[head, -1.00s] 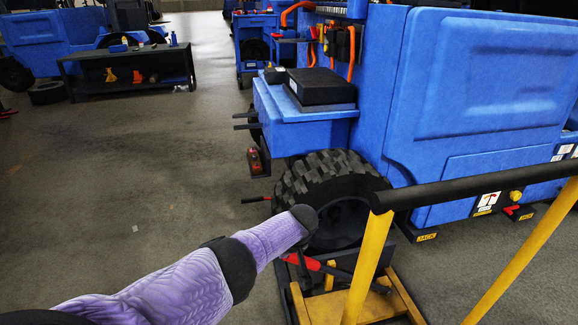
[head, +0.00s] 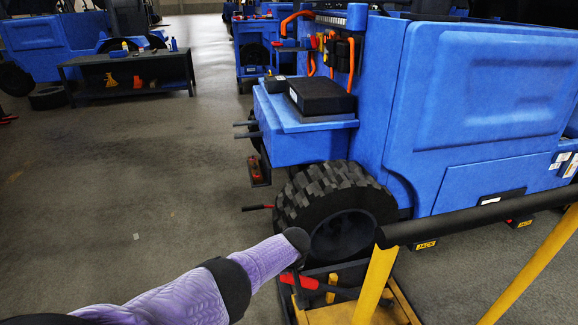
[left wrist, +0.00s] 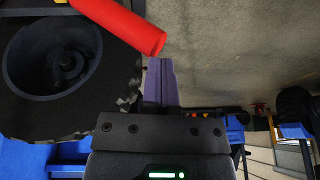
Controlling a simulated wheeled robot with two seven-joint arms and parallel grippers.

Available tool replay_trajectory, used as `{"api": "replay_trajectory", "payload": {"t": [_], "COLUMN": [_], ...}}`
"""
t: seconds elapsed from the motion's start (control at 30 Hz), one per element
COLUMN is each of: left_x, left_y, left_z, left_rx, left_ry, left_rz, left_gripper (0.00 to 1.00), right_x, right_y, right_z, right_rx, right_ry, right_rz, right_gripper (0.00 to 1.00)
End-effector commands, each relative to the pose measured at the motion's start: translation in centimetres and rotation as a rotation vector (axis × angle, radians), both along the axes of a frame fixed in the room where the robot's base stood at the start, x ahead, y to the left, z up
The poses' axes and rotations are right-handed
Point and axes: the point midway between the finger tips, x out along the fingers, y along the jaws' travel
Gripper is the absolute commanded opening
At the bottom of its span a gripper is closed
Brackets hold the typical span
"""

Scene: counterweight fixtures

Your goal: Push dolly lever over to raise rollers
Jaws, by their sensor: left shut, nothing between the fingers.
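The dolly (head: 404,302) has a yellow frame and a black push bar (head: 470,218), and stands by the front wheel of the blue vehicle. A lever with a red grip (head: 288,279) is low on the dolly, just below the wheel. In the left wrist view a red cylindrical grip (left wrist: 125,22) lies above and left of the fingertips, across the tyre. My left gripper (left wrist: 161,66) is shut and empty, its purple fingers close to the grip with a small visible gap in that picture. In the head view my forearm hides the fingers. The rollers cannot be made out.
The knobbly black tyre (head: 330,190) stands right beside my left arm. The blue vehicle body (head: 480,110) fills the right. Open floor (head: 130,190) lies to the left, with a dark bench (head: 130,85) behind.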

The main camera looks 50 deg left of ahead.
Motion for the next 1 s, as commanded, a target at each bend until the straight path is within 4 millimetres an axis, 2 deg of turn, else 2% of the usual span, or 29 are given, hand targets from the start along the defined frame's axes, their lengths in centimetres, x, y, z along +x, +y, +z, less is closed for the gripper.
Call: {"api": "replay_trajectory", "payload": {"t": [0.03,0.33,0.4,0.43,0.5,0.63,0.8,0.87,0.97,1.0], "left_x": [0.1,0.1,0.1,0.1,0.0,-0.1,-0.2,-0.8,-4.0,-6.3], "left_y": [-0.1,-0.9,-1.5,-1.6,-2.0,-2.4,-2.5,-2.7,-4.1,-4.9], "left_z": [1.0,4.1,6.6,7.2,8.1,8.8,8.6,7.7,3.7,1.4], "left_rx": [0.001,0.007,0.010,0.011,0.013,0.015,0.017,0.017,0.011,0.005], "left_ry": [-0.007,-0.020,-0.030,-0.032,-0.033,-0.033,-0.029,-0.013,0.061,0.106], "left_rz": [0.000,-0.003,-0.005,-0.004,-0.005,-0.005,-0.007,-0.027,-0.137,-0.207], "left_gripper": [0.00,0.00,0.00,0.00,0.00,0.00,0.00,0.00,0.00,0.00], "right_x": [-1.0,-8.6,-7.3,-7.0,-6.7,-6.4,-6.4,-6.4,-6.4,-6.4], "right_y": [0.0,0.0,0.0,0.0,0.0,0.0,0.0,0.0,0.0,0.0], "right_z": [0.3,2.1,3.9,4.3,5.1,5.8,5.7,5.7,5.7,5.7], "right_rx": [0.003,0.021,0.022,0.022,0.022,0.021,0.021,0.021,0.021,0.021], "right_ry": [0.007,0.058,0.024,0.019,0.010,0.002,0.003,0.003,0.003,0.002], "right_rz": [0.000,0.008,0.008,0.009,0.009,0.009,0.009,0.009,0.009,0.009], "right_gripper": [0.79,0.79,0.79,0.79,0.79,0.79,0.79,0.79,0.79,0.79]}}
